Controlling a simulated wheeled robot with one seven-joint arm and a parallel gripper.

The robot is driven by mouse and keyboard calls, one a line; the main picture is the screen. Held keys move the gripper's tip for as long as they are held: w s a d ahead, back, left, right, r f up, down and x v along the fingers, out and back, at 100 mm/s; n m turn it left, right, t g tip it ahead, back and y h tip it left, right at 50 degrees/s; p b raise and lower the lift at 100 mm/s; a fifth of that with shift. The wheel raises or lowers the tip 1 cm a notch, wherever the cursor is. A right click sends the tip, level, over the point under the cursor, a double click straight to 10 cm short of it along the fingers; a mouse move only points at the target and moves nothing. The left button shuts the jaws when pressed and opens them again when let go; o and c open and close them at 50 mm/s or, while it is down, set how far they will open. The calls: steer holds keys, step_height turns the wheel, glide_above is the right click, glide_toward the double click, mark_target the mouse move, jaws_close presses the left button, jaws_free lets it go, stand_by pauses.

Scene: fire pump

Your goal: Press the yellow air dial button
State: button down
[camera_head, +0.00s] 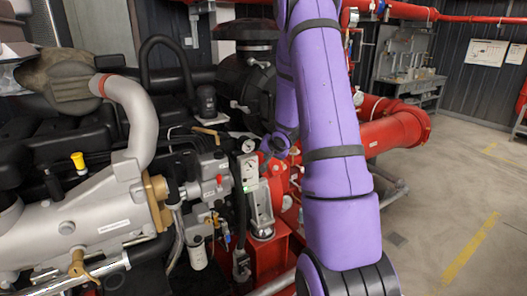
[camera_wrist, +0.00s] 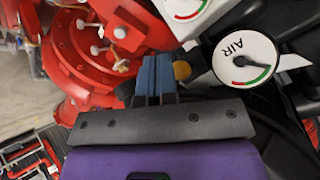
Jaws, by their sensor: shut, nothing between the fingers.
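The white AIR dial (camera_wrist: 243,60) with a black needle and a green-red arc is at the right of the wrist view, turned sideways. The round yellow button (camera_wrist: 182,70) sits just left of the dial. My gripper (camera_wrist: 157,65) is shut and empty. Its blue fingertips are immediately left of the button; I cannot tell whether they touch it. In the head view a small white dial (camera_head: 248,146) shows on the engine's control panel, left of my purple arm. The button cannot be made out there, and my gripper's fingertips are hidden.
A second dial (camera_wrist: 187,6) is at the top of the wrist view, partly cut off. Red pump housing (camera_wrist: 85,55) with bolts lies left of the fingers. In the head view the grey engine manifold (camera_head: 90,215) fills the left; the floor (camera_head: 440,190) at right is open.

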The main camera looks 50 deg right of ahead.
stand_by(0.3)
steer(key=shift+s+a, duration=0.2)
steer(key=shift+s, duration=0.65)
steer(key=shift+s+a, duration=0.25)
steer(key=shift+s, duration=0.55)
steer(key=shift+s+a, duration=0.2)
steer(key=shift+s, duration=0.65)
steer(key=s+a+r+n+g+h, duration=0.1)
steer(key=s+a+r+n, duration=0.1)
steer(key=a+r, duration=0.65)
steer(key=s+a+r+n, duration=0.2)
steer(key=s+a+r, duration=0.1)
steer(key=a+r, duration=0.6)
steer(key=s+a+r+n+g+y, duration=0.1)
steer(key=s+a+r+n+y, duration=0.1)
steer(key=s+a, duration=0.6)
steer(key=s+a+r+n+g+y, duration=0.1)
steer(key=s+a+r+n, duration=0.4)
steer(key=s+a, duration=0.3)
steer(key=s, duration=0.2)
steer(key=shift+s+a+r+y, duration=0.3)
steer(key=shift+y, duration=0.1)
